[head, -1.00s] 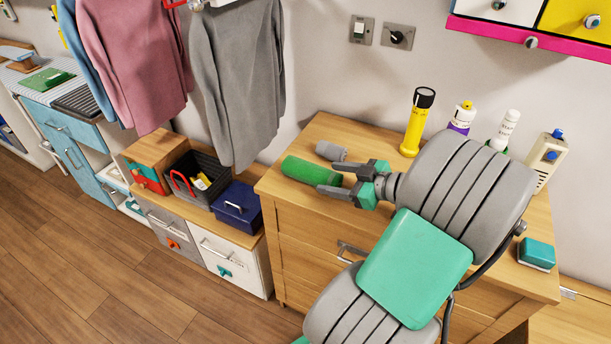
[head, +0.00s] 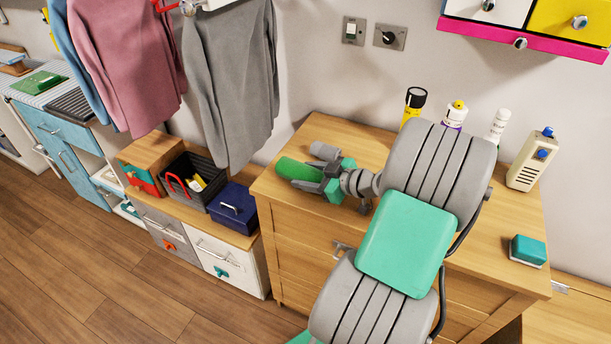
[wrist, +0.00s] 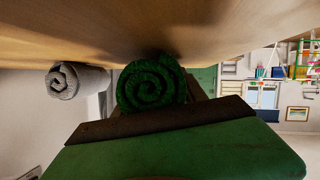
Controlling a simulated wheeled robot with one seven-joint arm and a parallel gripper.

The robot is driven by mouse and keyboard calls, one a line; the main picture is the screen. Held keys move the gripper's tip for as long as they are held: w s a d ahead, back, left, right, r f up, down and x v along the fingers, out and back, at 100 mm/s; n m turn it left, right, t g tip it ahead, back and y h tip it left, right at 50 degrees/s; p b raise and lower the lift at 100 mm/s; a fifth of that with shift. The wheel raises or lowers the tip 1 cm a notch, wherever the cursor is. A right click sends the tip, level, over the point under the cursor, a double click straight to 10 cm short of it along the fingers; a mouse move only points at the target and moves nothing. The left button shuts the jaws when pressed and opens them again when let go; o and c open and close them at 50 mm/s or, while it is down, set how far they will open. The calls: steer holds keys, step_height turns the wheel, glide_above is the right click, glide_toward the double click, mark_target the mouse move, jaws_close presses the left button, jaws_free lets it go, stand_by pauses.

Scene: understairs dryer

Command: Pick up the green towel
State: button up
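The green towel (head: 292,167) is rolled up and lies on the wooden dresser top near its left end. My gripper (head: 307,172) is low over the dresser at the towel, its fingers apart, with the roll between or just in front of them. Part of the towel is hidden by the gripper in the head view. In the wrist view the towel's spiral end (wrist: 150,83) is close and centred. Whether the fingers touch it cannot be told.
A grey rolled towel (head: 324,151) lies just behind the green one; it also shows in the wrist view (wrist: 75,82). A yellow torch (head: 413,105), bottles and a beige device (head: 530,162) stand along the back. Hanging clothes are at left.

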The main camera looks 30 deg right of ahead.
mark_target(297, 164)
steer(key=c, duration=0.7)
steer(key=shift+r, duration=0.3)
step_height(297, 164, up, 3)
steer(key=shift+f, duration=0.1)
steer(key=a+r, duration=0.3)
steer(key=a, duration=0.1)
steer(key=a+r, duration=0.3)
steer(key=a, duration=0.2)
steer(key=a+r+b, duration=0.1)
steer(key=a+r, duration=0.2)
steer(key=a, duration=0.2)
steer(key=shift+s+r, duration=0.1)
steer(key=shift+r, duration=0.2)
